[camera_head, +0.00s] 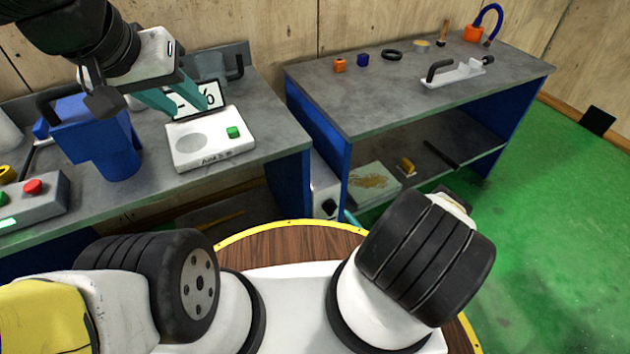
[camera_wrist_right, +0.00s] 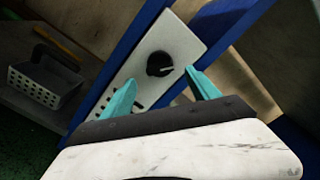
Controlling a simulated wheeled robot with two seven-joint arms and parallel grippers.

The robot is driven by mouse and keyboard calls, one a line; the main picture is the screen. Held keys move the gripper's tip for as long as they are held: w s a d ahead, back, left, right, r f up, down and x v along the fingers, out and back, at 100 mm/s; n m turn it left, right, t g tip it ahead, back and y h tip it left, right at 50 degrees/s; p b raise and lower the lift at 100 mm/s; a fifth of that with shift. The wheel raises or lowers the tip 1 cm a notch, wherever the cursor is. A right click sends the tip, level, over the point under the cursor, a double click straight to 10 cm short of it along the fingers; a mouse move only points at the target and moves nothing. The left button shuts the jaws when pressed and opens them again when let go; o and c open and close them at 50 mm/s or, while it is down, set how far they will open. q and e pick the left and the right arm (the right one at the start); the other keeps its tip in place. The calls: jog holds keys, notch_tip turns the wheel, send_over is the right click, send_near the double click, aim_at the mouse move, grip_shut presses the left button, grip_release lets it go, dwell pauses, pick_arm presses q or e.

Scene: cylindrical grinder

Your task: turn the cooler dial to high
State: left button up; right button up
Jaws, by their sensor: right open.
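The cooler (camera_head: 323,182) is a white box below the bench tops, between the two benches. Its black round dial (camera_wrist_right: 160,63) is on the white front panel (camera_wrist_right: 186,38), with a light pointer mark toward the right in the right wrist view. The dial also shows small in the head view (camera_head: 329,207). My right gripper (camera_wrist_right: 161,78) is open and empty, its teal fingertips apart on either side of and just short of the dial. Contact cannot be told. My left gripper (camera_head: 188,107) is open and empty above the left bench.
Blue bench legs (camera_wrist_right: 128,42) flank the cooler closely. A grey perforated basket (camera_wrist_right: 45,84) lies to the left.

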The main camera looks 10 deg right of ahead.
aim_at(334, 213)
jog(key=x, duration=0.7)
jog(key=shift+w+a, duration=0.15)
jog(key=shift+w, duration=0.2)
jog(key=c, duration=1.3)
jog(key=shift+c, duration=0.2)
